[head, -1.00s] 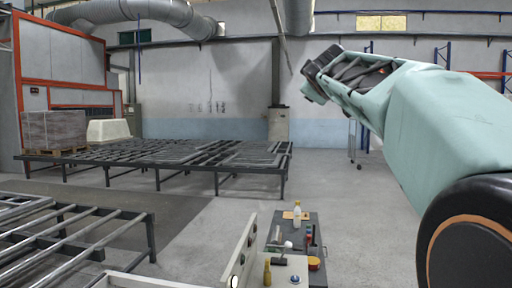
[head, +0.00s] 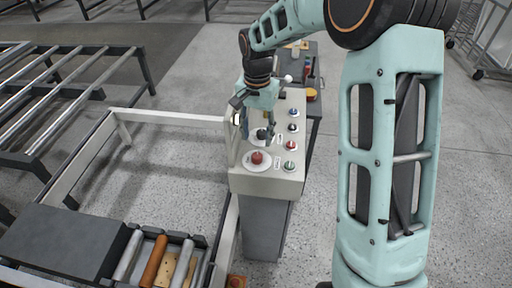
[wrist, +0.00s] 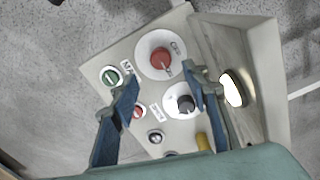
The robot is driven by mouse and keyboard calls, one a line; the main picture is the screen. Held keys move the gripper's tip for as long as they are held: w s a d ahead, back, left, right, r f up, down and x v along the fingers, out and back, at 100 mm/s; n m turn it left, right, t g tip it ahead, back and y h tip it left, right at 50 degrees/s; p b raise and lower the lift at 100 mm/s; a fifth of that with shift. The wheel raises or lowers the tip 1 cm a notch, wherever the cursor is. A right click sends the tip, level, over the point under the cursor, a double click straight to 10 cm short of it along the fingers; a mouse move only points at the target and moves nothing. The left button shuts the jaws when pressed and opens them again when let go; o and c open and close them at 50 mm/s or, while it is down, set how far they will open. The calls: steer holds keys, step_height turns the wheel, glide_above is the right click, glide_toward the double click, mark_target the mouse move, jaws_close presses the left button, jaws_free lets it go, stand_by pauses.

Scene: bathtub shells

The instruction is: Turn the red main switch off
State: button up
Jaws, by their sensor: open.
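The red main switch (head: 257,158) is a red knob on a round white plate at the near end of the control panel (head: 240,180). In the wrist view the red switch (wrist: 160,60) lies just beyond the fingertips, with a small label beside it that I cannot read. My gripper (head: 258,132) is open and empty, pointing down over the panel. In the wrist view its two blue fingers (wrist: 160,84) are spread apart, the black knob (wrist: 185,104) showing between them, near the right finger. The red switch appears untouched. Its exact turn angle is hard to tell.
A green button (wrist: 111,77) and a small red button (wrist: 138,112) are on the panel. A raised side wall with a white lamp (wrist: 233,88) runs along it. A roller conveyor (head: 160,262) is at the front left. A dark cart (head: 312,75) with items stands behind.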

mark_target(257, 155)
step_height(257, 155, down, 8)
steer(key=shift+f+p, duration=0.1)
steer(key=shift+p, duration=0.35)
steer(key=shift+w, duration=0.1)
steer(key=c, duration=1.2)
steer(key=shift+o, duration=0.2)
